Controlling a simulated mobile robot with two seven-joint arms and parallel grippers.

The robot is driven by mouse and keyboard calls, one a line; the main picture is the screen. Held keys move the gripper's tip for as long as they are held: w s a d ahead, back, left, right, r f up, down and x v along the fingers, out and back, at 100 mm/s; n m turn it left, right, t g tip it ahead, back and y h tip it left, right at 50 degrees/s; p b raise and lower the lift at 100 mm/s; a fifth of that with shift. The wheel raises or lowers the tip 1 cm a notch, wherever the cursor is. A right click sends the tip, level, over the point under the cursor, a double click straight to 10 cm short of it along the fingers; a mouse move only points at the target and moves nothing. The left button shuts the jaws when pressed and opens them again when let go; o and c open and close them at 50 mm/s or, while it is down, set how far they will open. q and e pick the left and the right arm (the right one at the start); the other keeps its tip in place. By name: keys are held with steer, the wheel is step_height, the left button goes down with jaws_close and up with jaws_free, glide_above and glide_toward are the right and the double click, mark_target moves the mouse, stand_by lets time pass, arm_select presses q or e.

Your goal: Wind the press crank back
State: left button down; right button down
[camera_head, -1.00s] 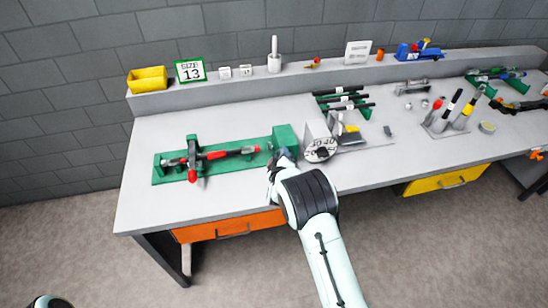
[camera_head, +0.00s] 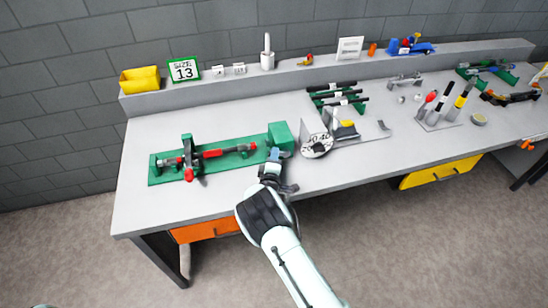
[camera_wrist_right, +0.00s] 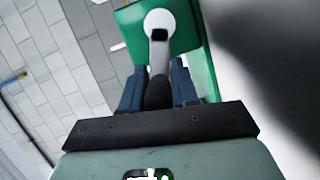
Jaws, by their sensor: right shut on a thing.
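The press is a long green bench fixture with a red-and-dark tool (camera_head: 215,153) across its base (camera_head: 160,181) and a green block (camera_head: 281,136) at its right end. My right gripper (camera_head: 273,156) is at the front of that block. In the right wrist view, its blue fingers (camera_wrist_right: 157,88) are shut around the black handle of the press crank (camera_wrist_right: 158,62). The crank's grey arm runs from a round white hub on the green block to this handle. The crank is mostly hidden in the head view. My left gripper is out of view.
A grey dial marked with numbers (camera_head: 317,146) stands close to the right of the green block. A rack of black-handled tools (camera_head: 337,97) is behind it. The bench top (camera_head: 150,212) is clear in front of the press. A "SIZE 13" sign (camera_head: 184,69) stands on the back shelf.

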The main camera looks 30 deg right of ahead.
steer(key=shift+s+d+f, duration=0.1)
steer(key=shift+d, duration=0.1)
steer(key=c, duration=0.9)
jaws_free()
steer(key=shift+a, duration=0.2)
steer(key=b+v, duration=0.1)
steer(key=v, duration=1.2)
steer(key=shift+s+b, duration=0.1)
steer(key=shift+b, duration=0.25)
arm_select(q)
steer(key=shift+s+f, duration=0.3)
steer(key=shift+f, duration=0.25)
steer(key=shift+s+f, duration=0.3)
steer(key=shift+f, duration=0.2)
